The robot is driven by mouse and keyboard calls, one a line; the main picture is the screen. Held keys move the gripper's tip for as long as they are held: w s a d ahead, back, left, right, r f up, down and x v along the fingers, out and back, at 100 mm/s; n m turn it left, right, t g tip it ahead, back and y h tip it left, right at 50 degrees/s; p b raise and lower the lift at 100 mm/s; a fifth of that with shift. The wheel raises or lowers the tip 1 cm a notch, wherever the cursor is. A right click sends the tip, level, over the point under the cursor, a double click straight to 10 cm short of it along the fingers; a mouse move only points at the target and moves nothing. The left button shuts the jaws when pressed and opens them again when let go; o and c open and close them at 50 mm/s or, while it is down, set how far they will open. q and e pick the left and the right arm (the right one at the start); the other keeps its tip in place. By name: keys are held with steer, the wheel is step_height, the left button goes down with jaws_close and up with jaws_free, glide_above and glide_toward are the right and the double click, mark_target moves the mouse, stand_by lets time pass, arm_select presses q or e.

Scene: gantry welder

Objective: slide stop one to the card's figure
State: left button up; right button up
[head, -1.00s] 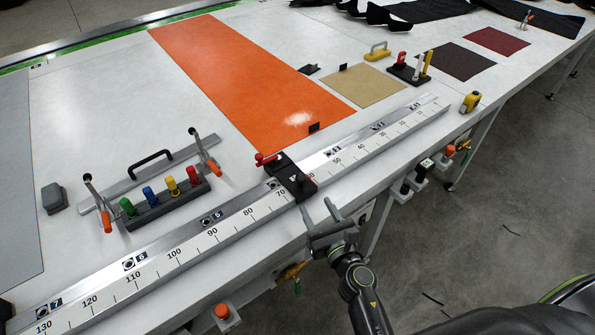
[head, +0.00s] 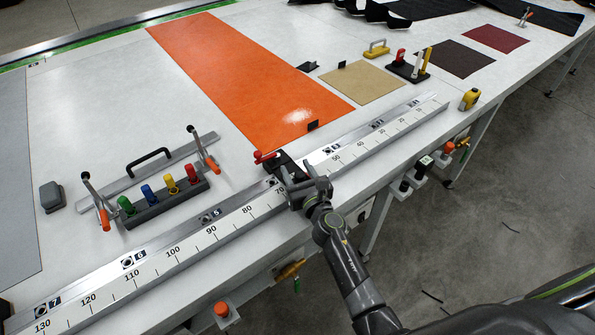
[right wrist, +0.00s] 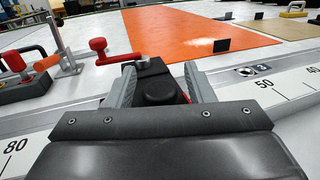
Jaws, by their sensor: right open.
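The stop is a black block (head: 281,164) with a red lever (head: 262,157), on the long scale rail (head: 192,245) just right of the 70 mark. My right gripper (head: 308,187) is open at the front of the stop and hides part of it. In the right wrist view the open fingers (right wrist: 160,88) stand on either side of the stop's black body (right wrist: 155,72) and its round knob; I cannot tell whether they touch it. The red lever (right wrist: 115,58) reaches left there. No card with a readable figure shows. My left gripper is out of view.
Behind the rail lies an orange sheet (head: 240,75). To the left are a block with coloured handles (head: 160,197) and a clamp bar (head: 150,172) with orange-tipped levers. A tan sheet (head: 362,82) lies to the right. The rail is clear on both sides of the stop.

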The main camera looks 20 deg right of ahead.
mark_target(386, 129)
jaws_close()
steer(key=shift+d, duration=0.1)
stand_by(0.3)
